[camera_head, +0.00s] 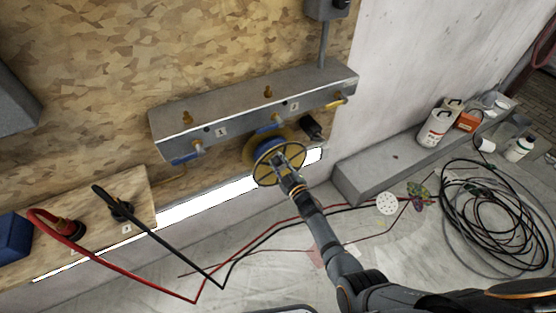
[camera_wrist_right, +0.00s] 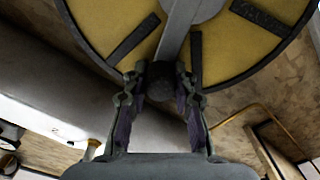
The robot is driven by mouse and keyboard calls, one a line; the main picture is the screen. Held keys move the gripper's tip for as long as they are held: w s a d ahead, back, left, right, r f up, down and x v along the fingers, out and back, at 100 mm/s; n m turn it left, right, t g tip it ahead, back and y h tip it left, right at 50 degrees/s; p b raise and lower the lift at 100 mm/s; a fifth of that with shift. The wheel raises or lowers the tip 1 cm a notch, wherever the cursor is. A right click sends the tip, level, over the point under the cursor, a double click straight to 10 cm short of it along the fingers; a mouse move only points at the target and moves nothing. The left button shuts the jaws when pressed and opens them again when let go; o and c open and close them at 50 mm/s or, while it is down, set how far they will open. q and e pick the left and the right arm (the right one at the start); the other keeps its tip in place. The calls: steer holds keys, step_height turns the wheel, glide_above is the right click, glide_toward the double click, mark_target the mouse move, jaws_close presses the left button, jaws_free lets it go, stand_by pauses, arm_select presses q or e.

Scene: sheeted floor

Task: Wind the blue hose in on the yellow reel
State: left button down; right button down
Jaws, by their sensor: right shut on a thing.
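The yellow reel (camera_head: 266,173) is mounted below the grey metal bracket on the wall. It is a round yellow disc with a dark rim. It fills the top of the right wrist view (camera_wrist_right: 108,25), with dark bars and a grey crank arm across it. My right gripper (camera_head: 283,168) is at the reel's face, its fingers (camera_wrist_right: 158,82) closed on the dark crank knob (camera_wrist_right: 160,88). Blue shows near and behind the reel, but I cannot clearly tell hose from valve handle. My left gripper is not in view.
The grey bracket (camera_head: 240,97) carries brass fittings above the reel. Red (camera_head: 120,268) and black (camera_head: 165,240) cables cross the lower left. A grey ledge (camera_head: 375,185) is at right, with white containers (camera_head: 435,127). Coiled black cable (camera_head: 465,225) lies on the floor.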

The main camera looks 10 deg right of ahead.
steer(key=shift+w+d+m, duration=0.1)
steer(key=shift+d+m, duration=0.15)
steer(key=shift+m, duration=0.05)
stand_by(0.4)
steer(key=c, duration=1.1)
jaws_free()
steer(key=shift+o, duration=0.2)
